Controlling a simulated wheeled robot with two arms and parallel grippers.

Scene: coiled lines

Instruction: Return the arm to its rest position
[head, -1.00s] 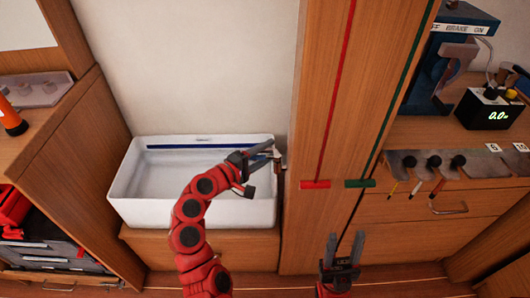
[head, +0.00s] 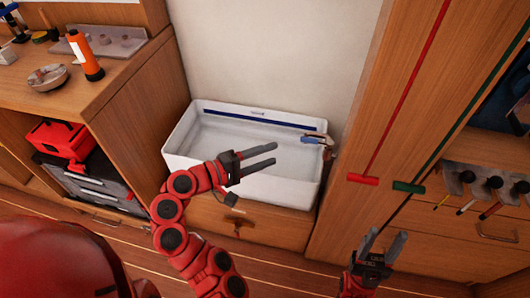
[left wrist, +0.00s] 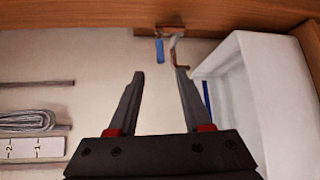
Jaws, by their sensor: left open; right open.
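My left gripper (head: 256,161) is open and empty in the head view. It is in front of the white basin (head: 186,135), across its front rim in the picture. In the left wrist view its two fingers (left wrist: 160,88) are apart with nothing between them. My right gripper (head: 384,246) is open and empty, low in the head view, in front of the wooden cabinet post. The basin also shows at the right of the left wrist view (left wrist: 262,85).
A red-ended line (head: 363,180) and a green-ended line (head: 409,188) run down the post. A small blue and metal fitting (head: 316,139) is at the basin's right rim. A toolbox (head: 62,140) sits on the left shelf.

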